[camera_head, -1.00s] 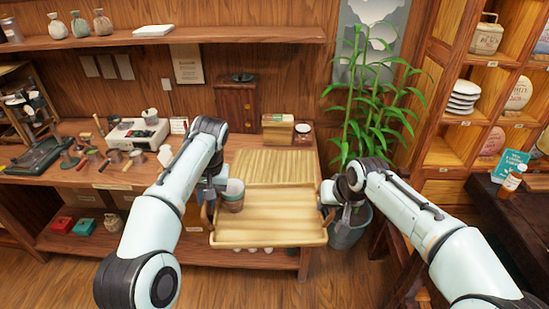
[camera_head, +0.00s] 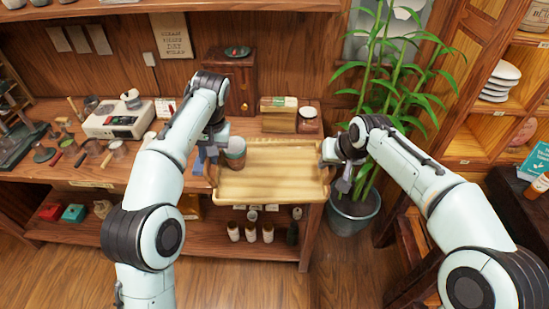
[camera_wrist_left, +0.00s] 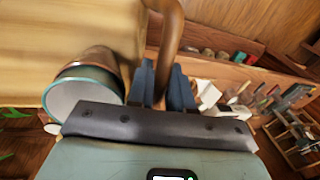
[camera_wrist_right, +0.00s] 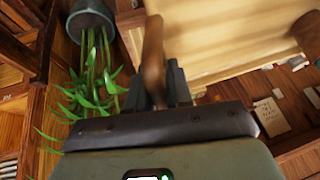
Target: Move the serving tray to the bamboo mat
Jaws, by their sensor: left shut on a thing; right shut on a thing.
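The serving tray (camera_head: 275,184) is pale wood with a raised rim, in the middle of the head view at the shelf table's front edge. My left gripper (camera_head: 204,160) is shut on its left handle, a brown loop in the left wrist view (camera_wrist_left: 172,38). My right gripper (camera_head: 341,180) is shut on its right handle, which shows in the right wrist view (camera_wrist_right: 153,60). A cup (camera_head: 236,158) with a teal rim stands at the tray's left end; it also shows in the left wrist view (camera_wrist_left: 82,92). The bamboo mat is not visible, seemingly hidden by the tray.
Behind the tray stand a wooden box (camera_head: 278,113), a jar (camera_head: 308,120) and a small dark cabinet (camera_head: 233,80). A scale (camera_head: 118,117) and tools lie left. A potted plant (camera_head: 354,210) stands right. Several bottles (camera_head: 250,231) stand on the lower shelf.

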